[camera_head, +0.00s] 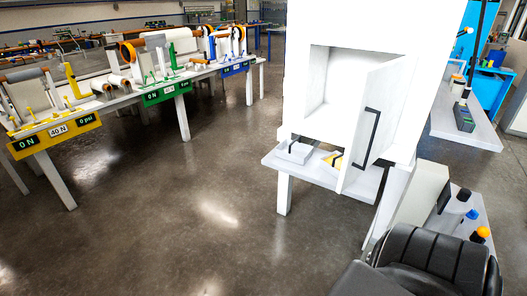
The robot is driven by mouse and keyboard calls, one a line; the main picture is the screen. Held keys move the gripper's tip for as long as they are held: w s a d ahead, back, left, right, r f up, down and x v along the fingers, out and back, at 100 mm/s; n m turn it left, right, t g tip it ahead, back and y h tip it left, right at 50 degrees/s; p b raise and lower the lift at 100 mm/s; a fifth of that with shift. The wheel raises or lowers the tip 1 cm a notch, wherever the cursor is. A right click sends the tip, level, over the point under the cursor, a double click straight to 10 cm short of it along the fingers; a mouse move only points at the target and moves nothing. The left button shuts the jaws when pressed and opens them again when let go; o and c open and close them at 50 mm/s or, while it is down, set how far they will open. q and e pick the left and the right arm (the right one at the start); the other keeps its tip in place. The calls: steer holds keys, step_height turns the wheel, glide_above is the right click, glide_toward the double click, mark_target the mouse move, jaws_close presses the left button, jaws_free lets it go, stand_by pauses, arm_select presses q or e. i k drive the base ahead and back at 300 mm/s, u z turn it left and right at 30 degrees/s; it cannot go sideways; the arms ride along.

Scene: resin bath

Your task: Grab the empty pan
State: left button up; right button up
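A light grey pan-like box (296,152) with a black handle rests on the left part of the grey bench below the white cabinet. A second item (332,159), yellow on top with a black handle, sits to its right, partly hidden by the open cabinet door. Both are small in view, and I cannot tell for certain which is an empty pan. The white cabinet (310,85) has an open, bare-looking compartment. Its door (375,115) swings out to the right and has a long black handle. Neither of my grippers is in view.
The grey bench (283,165) stands on white legs. At left, a long table (125,100) carries rollers and yellow, green and blue stations. A black padded shape (430,255) fills the bottom right, beside a bench with colored knobs (471,214). The floor (200,200) between is clear.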

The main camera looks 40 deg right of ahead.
mark_target(294, 152)
steer(key=z, duration=0.1)
steer(key=i, duration=1)
steer(key=z, duration=0.35)
steer(key=i, duration=1.6)
steer(key=z, duration=0.6)
